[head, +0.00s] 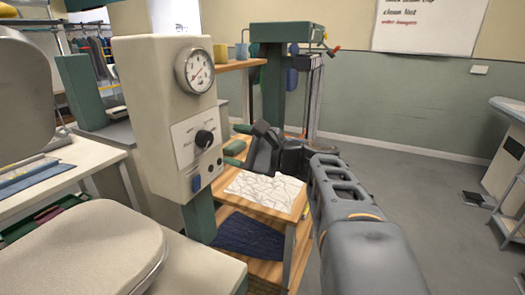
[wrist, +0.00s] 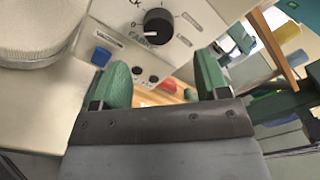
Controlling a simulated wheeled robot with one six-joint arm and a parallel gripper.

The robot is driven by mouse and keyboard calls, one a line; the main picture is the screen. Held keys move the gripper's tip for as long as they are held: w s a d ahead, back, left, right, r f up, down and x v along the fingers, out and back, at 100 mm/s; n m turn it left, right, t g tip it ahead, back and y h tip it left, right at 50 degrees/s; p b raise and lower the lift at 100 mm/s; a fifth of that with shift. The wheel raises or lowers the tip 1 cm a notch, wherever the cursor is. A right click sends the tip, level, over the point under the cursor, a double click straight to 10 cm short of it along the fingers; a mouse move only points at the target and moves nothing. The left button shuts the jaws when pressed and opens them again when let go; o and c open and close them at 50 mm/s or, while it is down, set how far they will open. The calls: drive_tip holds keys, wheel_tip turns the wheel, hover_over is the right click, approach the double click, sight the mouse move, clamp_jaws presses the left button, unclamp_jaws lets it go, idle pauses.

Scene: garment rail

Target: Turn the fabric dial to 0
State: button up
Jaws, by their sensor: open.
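The fabric dial is a round black knob (head: 204,138) on the pale control panel of the cream box. In the wrist view the dial (wrist: 159,24) is at the top centre, above the word FABRIC. A white mark shows low on its left side, and a 0 is printed left of the knob; I cannot tell exactly where the mark points. My gripper (wrist: 162,74) is open and empty, its two green fingers apart. In the wrist view the dial lies beyond the fingertips, not touched. In the head view my gripper (head: 250,147) is right of the box.
A pressure gauge (head: 195,70) sits above the dial. A blue switch (wrist: 102,56) and small dark knobs (wrist: 145,76) are below it. A wooden table with white crumpled fabric (head: 262,189) is under my gripper. Open floor lies to the right.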

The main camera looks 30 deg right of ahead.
drive_tip(key=v, duration=0.6)
drive_tip(key=shift+s+d, duration=0.25)
drive_tip(key=shift+a, duration=0.1)
drive_tip(key=s+a+f+n+g+h+p, duration=0.6)
drive_tip(key=a+f+n+g+h+p, duration=0.2)
drive_tip(key=n+p, duration=0.6)
wheel_tip(320, 180, down, 3)
drive_tip(key=n+g+h, duration=0.2)
drive_tip(key=n+g, duration=0.1)
drive_tip(key=n, duration=0.1)
drive_tip(key=shift+a+n, duration=0.15)
drive_tip(key=shift+n, duration=0.25)
drive_tip(key=shift+r, duration=0.1)
